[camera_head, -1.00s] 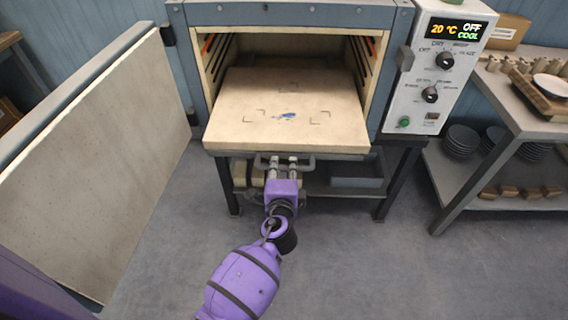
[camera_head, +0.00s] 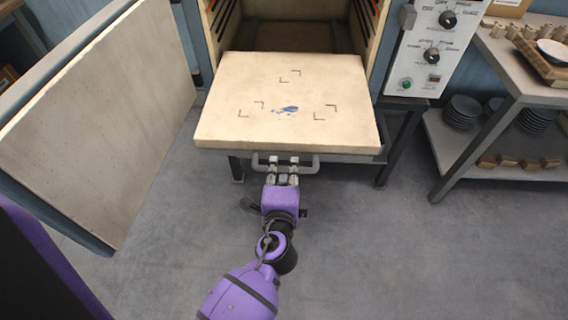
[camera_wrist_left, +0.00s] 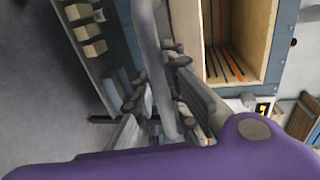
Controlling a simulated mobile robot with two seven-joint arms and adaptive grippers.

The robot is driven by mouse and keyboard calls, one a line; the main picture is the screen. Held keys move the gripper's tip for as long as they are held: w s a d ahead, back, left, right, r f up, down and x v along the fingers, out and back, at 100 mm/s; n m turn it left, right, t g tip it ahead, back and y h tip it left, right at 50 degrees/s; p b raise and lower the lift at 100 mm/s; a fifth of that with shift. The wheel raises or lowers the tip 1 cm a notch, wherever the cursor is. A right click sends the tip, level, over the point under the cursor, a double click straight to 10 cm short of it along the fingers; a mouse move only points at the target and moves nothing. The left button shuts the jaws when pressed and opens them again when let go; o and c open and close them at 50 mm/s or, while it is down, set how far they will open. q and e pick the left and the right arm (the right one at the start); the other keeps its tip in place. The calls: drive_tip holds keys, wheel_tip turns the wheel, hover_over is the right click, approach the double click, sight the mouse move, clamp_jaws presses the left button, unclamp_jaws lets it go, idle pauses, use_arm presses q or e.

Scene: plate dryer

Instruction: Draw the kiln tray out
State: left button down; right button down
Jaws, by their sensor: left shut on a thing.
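The kiln tray (camera_head: 230,85) is a flat cream slab with dark corner marks and a blue smear. It sticks well out of the open kiln (camera_head: 292,36) toward me. A grey bar handle (camera_head: 309,166) runs below its front edge. My left gripper (camera_head: 283,161) is shut on this handle from the front. In the left wrist view the grey handle bar (camera_wrist_left: 150,50) passes between the fingers of the left gripper (camera_wrist_left: 168,105). My right gripper is not seen.
The kiln door (camera_head: 110,130) stands swung open at the left. The control panel (camera_head: 432,45) is right of the kiln. A shelf table (camera_head: 520,88) with dark bowls (camera_head: 463,111) and small blocks stands at the right. The floor in front is clear.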

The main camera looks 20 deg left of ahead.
use_arm(q)
drive_tip(key=c, duration=1.7)
unclamp_jaws()
drive_tip(key=v, duration=0.7)
drive_tip(key=shift+s+d, duration=0.1)
drive_tip(key=shift+s, duration=0.2)
